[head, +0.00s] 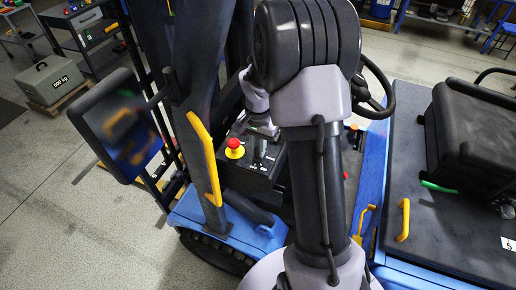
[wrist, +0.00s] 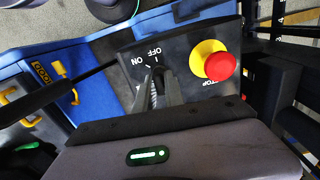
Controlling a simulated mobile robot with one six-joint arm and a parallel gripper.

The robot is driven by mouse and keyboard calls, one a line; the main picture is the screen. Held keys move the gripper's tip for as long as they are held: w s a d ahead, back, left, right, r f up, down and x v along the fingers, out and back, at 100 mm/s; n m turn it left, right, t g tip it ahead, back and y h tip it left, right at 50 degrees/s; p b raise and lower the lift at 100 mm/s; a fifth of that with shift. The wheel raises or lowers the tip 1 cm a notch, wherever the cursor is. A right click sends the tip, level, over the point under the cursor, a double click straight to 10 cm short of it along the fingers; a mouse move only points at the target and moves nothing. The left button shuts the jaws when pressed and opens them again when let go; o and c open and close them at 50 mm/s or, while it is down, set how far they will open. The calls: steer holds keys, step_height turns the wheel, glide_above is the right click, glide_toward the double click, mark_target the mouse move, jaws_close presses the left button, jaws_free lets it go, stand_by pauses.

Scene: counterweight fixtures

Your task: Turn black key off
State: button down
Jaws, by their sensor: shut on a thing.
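The black control panel (head: 247,178) is on the blue vehicle and also shows in the wrist view (wrist: 130,68). White OFF and ON marks are printed on it near my fingers. My gripper (wrist: 159,80) has its fingertips down at these marks, shut on the black key. The fingers hide most of the key, so I cannot tell which mark it points to. In the head view my gripper (head: 262,136) is over the panel, just right of the red stop button (head: 235,143). That button, on its yellow base, also shows in the wrist view (wrist: 220,67).
A black steering wheel (head: 385,96) is right of my arm. A yellow handle (head: 204,155) on a dark post stands left of the panel. A black seat (head: 480,130) is at the right. A grey weight (head: 48,78) sits on a pallet at the far left.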

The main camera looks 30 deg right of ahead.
steer(key=shift+n, duration=0.4)
steer(key=c, duration=1.4)
jaws_free()
steer(key=shift+c, duration=0.2)
step_height(320, 180, up, 18)
steer(key=p, duration=0.2)
steer(key=shift+f, duration=0.25)
